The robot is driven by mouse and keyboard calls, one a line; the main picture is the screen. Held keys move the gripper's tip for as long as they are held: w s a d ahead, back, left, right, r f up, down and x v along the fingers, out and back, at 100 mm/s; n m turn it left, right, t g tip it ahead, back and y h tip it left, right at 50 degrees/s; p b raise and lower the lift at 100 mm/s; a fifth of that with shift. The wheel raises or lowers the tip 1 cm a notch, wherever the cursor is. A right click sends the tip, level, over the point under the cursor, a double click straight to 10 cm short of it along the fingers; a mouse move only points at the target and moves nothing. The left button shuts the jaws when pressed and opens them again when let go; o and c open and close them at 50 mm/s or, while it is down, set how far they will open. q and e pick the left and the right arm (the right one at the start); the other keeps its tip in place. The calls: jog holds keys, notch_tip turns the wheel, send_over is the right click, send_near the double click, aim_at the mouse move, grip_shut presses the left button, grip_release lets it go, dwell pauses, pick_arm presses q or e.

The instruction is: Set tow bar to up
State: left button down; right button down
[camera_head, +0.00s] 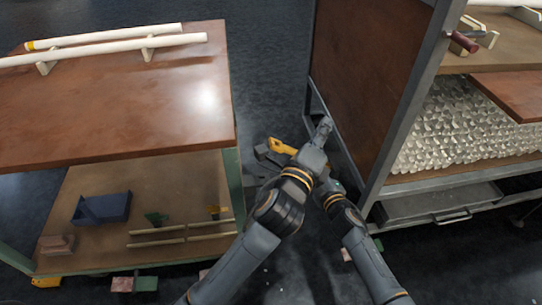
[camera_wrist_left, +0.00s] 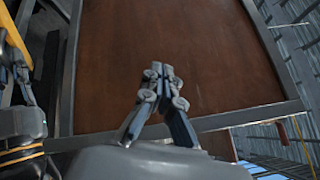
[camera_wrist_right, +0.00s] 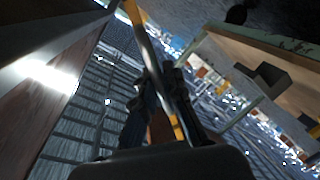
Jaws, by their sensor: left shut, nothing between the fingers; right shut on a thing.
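A yellow bar, which appears to be the tow bar (camera_head: 283,146), shows low between the left table and the brown-panelled rack. My right gripper (camera_wrist_right: 160,90) is shut on this bar; in the right wrist view the bar (camera_wrist_right: 146,45) runs up from between the fingers. The left wrist view shows the yellow piece (camera_wrist_left: 14,38) and my right gripper (camera_wrist_left: 22,72) at its left edge. My left gripper (camera_head: 326,126) is shut and empty, in front of the rack's brown panel; its fingertips (camera_wrist_left: 160,72) meet in the left wrist view. My left arm partly hides the right gripper from the head.
The rack's brown side panel (camera_head: 362,70) and grey frame stand close to the right of my grippers. A brown-topped table (camera_head: 120,110) with white tubes on supports (camera_head: 110,53) is at the left. Dark floor (camera_head: 270,70) between them is clear farther back.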

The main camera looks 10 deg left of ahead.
jog(key=shift+d+f, duration=0.1)
jog(key=shift+d, duration=0.05)
pick_arm(q)
jog(key=s+a+f+m+g+y, duration=0.1)
jog(key=a+f+m+g+y, duration=0.1)
jog(key=a+f+m+y, duration=0.4)
jog(key=s+a+f+m+g+y, duration=0.1)
jog(key=a+f+m+g+y, duration=0.15)
jog(key=f+m+y, duration=0.4)
jog(key=w+a+f+n, duration=0.1)
jog(key=w+a+f, duration=0.3)
jog(key=w, duration=0.4)
jog(key=shift+w+f+n, duration=0.15)
jog(key=shift+f+n, duration=0.2)
jog(key=shift+f, duration=0.1)
jog(key=shift+d+y, duration=0.1)
jog(key=shift+y, duration=0.15)
